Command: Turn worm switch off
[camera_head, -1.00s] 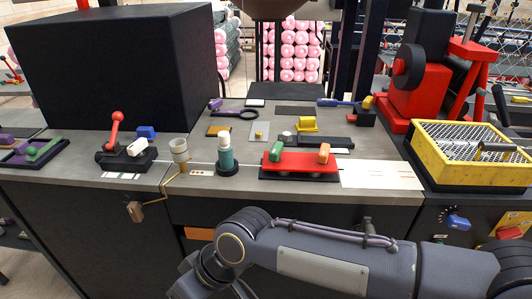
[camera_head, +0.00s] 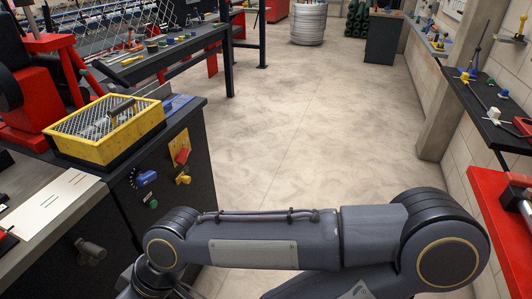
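A control panel is on the side of the dark cabinet at the left. It carries a blue knob (camera_head: 147,178), a red switch (camera_head: 182,156) on a yellow plate, a small yellow knob (camera_head: 183,180) and a small green button (camera_head: 153,204). No label is readable, so I cannot tell which is the worm switch or whether it is on. My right arm (camera_head: 265,240) crosses the bottom of the view, apart from the panel. Neither gripper shows.
A yellow crate (camera_head: 139,134) with a wire mesh stands on the cabinet top, beside a red machine (camera_head: 45,84). A dark lever (camera_head: 90,251) sticks out of the cabinet front. Open floor (camera_head: 320,120) lies to the right. A red bench (camera_head: 490,205) stands at the right edge.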

